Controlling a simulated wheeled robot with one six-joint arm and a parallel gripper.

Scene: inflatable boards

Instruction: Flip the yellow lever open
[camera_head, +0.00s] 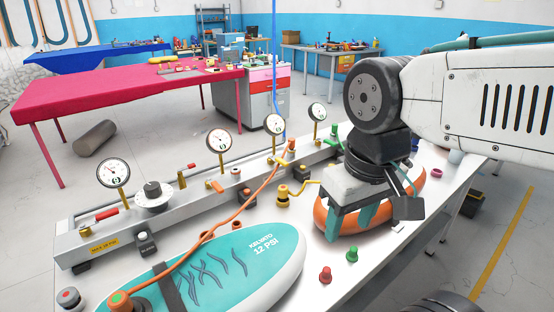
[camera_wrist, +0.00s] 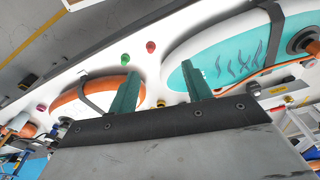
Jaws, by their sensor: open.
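The yellow lever (camera_head: 306,183) sticks out to the right from a yellow valve fitting (camera_head: 283,197) on the white table, in the head view. My gripper (camera_head: 350,225) is to the right of it and hangs over the orange board, fingers pointing down. The gripper is open and its two teal fingers are apart with nothing between them. In the wrist view the open gripper (camera_wrist: 160,70) is over the gap between the two boards. A small yellow patch (camera_wrist: 288,99) shows at the right there; I cannot tell if it is the lever.
The teal inflatable board (camera_head: 225,262) lies in front, with an orange hose (camera_head: 215,235) across it. The orange board (camera_head: 327,218) is under my gripper. Several gauges (camera_head: 219,141) stand along the back rail. A red knob (camera_head: 325,275) and a green knob (camera_head: 352,255) stand near the front.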

